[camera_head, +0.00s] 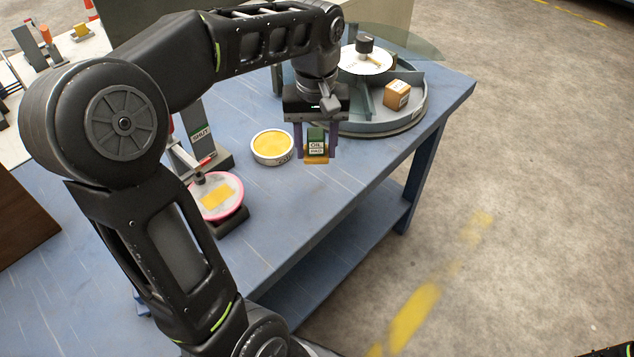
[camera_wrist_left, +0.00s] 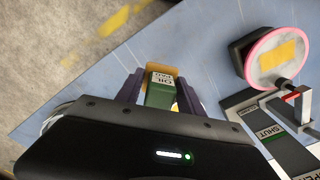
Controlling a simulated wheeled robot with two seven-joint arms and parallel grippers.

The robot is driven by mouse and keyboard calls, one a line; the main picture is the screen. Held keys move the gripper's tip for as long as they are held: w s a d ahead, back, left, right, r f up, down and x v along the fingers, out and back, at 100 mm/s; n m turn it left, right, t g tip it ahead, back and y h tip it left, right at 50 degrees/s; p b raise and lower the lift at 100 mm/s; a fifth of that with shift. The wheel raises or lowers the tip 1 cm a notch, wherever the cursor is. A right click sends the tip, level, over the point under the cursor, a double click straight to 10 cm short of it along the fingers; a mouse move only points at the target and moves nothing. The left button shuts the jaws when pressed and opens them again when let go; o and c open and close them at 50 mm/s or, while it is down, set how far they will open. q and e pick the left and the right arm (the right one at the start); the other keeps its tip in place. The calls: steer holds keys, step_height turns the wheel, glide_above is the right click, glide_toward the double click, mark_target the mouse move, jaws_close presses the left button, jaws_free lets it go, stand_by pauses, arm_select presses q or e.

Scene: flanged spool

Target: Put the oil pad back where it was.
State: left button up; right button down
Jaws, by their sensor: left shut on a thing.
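The oil pad (camera_head: 316,147) has a green block labelled OIL PAD on top and a yellow-orange base. My left gripper (camera_head: 316,153) is shut on its green block, with one purple finger on each side. The pad is upright near the table's right front edge; I cannot tell whether its base touches the table. In the left wrist view the oil pad (camera_wrist_left: 160,88) shows between the fingers. A round, pale tin (camera_head: 272,146) with a yellow inside stands just left of the pad.
A pink-rimmed disc (camera_head: 216,195) with a yellow patch stands left, by a lever plate marked SHUT (camera_wrist_left: 272,133). A round grey divided tray (camera_head: 405,121) behind holds an orange-brown box (camera_head: 397,94). Blue table (camera_head: 300,200) is clear in front of the tin.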

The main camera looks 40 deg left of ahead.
arm_select(q)
glide_above(316, 188)
step_height(316, 188, down, 6)
steer(key=shift+r, duration=0.15)
steer(key=shift+f, duration=1.85)
steer(key=shift+f, duration=0.15)
steer(key=o, duration=1.3)
step_height(316, 188, up, 12)
steer(key=shift+r, duration=0.15)
